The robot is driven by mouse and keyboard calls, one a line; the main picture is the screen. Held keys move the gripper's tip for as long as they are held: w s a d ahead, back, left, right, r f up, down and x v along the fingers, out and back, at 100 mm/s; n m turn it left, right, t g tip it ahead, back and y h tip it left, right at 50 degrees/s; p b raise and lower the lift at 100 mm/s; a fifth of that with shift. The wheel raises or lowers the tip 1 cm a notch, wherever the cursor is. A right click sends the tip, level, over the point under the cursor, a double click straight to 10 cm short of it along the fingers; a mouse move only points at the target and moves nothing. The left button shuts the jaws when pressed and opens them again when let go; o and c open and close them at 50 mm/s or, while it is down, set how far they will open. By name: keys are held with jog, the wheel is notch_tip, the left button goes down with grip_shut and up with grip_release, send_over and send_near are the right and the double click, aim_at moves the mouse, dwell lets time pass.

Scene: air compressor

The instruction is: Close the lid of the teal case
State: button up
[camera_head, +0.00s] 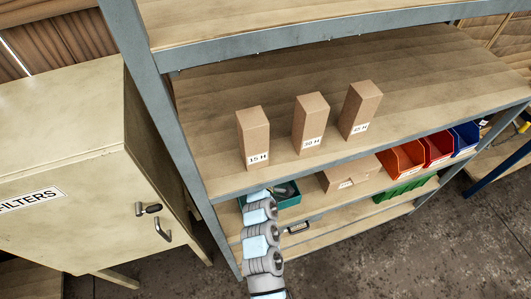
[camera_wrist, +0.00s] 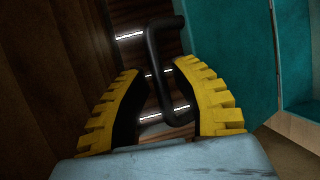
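The teal case (camera_head: 290,201) is on the shelf level below the cartons in the head view, partly hidden by my arm and the shelf edge. In the wrist view a teal panel (camera_wrist: 232,50) fills the upper right, with a second teal surface (camera_wrist: 297,45) at the far right. A black U-shaped handle (camera_wrist: 154,65) stands at the panel's left edge. My gripper (camera_wrist: 160,70) has its yellow-padded fingers apart, with the handle showing between them. I cannot tell whether either finger touches it. The lid's full outline is not visible.
Several cartons (camera_head: 311,122) stand on the shelf above. A low carton (camera_head: 350,173) and orange (camera_head: 402,160), red (camera_head: 438,148) and blue (camera_head: 465,137) bins are to the right. A grey shelf post (camera_head: 160,110) and the filters cabinet (camera_head: 70,160) are at left.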

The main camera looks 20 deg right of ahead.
jog(key=shift+x, duration=0.8)
grip_shut()
